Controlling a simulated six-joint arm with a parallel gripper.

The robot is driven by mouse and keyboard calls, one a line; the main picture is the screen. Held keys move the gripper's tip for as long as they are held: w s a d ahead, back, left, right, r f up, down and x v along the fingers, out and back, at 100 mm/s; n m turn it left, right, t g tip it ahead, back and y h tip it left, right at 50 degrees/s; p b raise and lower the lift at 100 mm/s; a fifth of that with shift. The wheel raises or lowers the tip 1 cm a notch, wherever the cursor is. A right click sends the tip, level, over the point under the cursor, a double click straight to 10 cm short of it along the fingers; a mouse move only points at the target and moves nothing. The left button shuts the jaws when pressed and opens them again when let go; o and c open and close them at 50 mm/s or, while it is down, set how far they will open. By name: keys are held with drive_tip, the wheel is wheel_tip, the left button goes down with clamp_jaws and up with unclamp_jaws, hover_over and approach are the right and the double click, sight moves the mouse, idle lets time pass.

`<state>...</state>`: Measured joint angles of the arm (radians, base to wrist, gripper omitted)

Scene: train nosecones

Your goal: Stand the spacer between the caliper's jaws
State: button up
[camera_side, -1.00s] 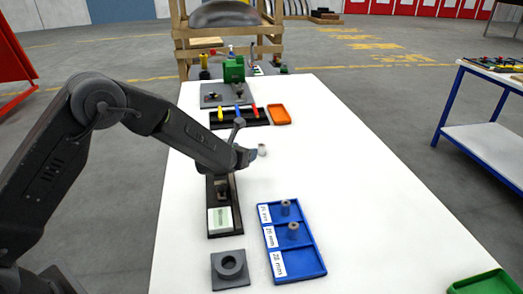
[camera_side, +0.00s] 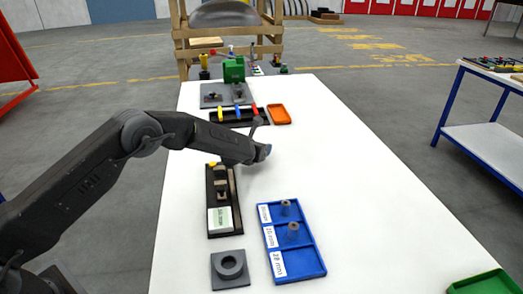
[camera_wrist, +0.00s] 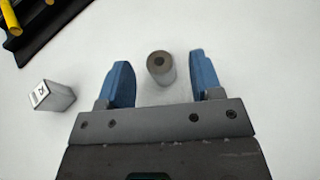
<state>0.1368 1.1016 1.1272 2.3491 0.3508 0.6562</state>
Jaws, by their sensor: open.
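A grey cylindrical spacer (camera_wrist: 160,68) with a hole in its top stands on the white table in the wrist view. My gripper (camera_wrist: 160,70) is open, with one blue finger on each side of it and a gap at both sides. In the side view my gripper (camera_side: 265,152) is low over the table, and the spacer is hidden there. The caliper (camera_side: 221,190) lies on a black base with a pale label card, nearer the camera than my gripper. Its jaw gap is too small to judge.
A blue tray (camera_side: 299,262) with labelled compartments holds two grey spacers; its nearest compartment is empty. A metal block (camera_wrist: 51,95) stands left of my fingers. A grey ring block (camera_side: 230,268), black rack (camera_side: 228,123) and orange tray (camera_side: 279,114) stand around. The table's right side is clear.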

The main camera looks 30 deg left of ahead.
drive_tip(key=shift+w+f, duration=0.15)
drive_tip(key=shift+w, duration=0.15)
drive_tip(key=shift+c, duration=0.3)
drive_tip(key=c, duration=0.9)
